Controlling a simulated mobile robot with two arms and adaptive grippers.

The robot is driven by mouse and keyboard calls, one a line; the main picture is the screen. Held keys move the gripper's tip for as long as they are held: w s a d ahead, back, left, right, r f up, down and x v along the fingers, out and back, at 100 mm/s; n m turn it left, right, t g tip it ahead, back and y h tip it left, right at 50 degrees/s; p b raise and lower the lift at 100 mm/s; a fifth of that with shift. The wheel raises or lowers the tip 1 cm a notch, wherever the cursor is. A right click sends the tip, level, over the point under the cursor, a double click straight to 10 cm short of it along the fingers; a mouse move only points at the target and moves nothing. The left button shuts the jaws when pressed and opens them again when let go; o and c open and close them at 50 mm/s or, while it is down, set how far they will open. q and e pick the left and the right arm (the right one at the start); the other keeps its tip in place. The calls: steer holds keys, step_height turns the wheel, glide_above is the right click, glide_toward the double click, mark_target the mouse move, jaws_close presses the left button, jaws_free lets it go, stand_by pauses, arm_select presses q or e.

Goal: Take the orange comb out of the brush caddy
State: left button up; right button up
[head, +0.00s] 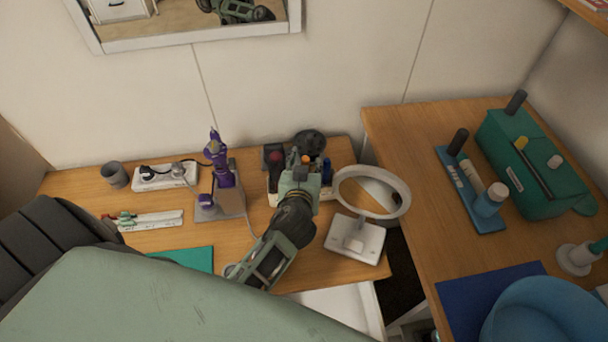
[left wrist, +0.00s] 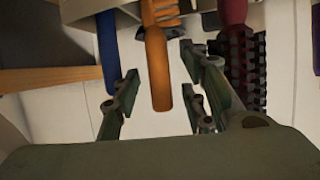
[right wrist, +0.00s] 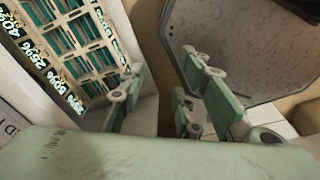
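The orange comb (head: 306,159) stands in the brush caddy (head: 272,199), largely hidden by my left arm in the head view. In the left wrist view the comb (left wrist: 158,68) shows its plain handle end and some teeth. My left gripper (head: 301,173) is at the caddy. In the left wrist view its fingers (left wrist: 163,97) are spread, one on each side of the comb's handle, with gaps visible. A blue-handled item (left wrist: 107,50) and a dark red brush (left wrist: 240,60) flank the comb. My right gripper (right wrist: 160,95) is open and empty, away from the caddy.
A power strip (head: 165,176) and grey cup (head: 115,175) are further left. A teal case (head: 530,165) sits on the right table.

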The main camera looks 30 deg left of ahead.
arm_select(q)
steer(key=shift+f, duration=0.1)
arm_select(e)
steer(key=shift+w+a, duration=0.15)
arm_select(q)
steer(key=shift+c, duration=0.3)
steer(key=c, duration=0.5)
jaws_close()
arm_select(e)
steer(key=shift+s, duration=0.6)
steer(key=shift+d, duration=0.2)
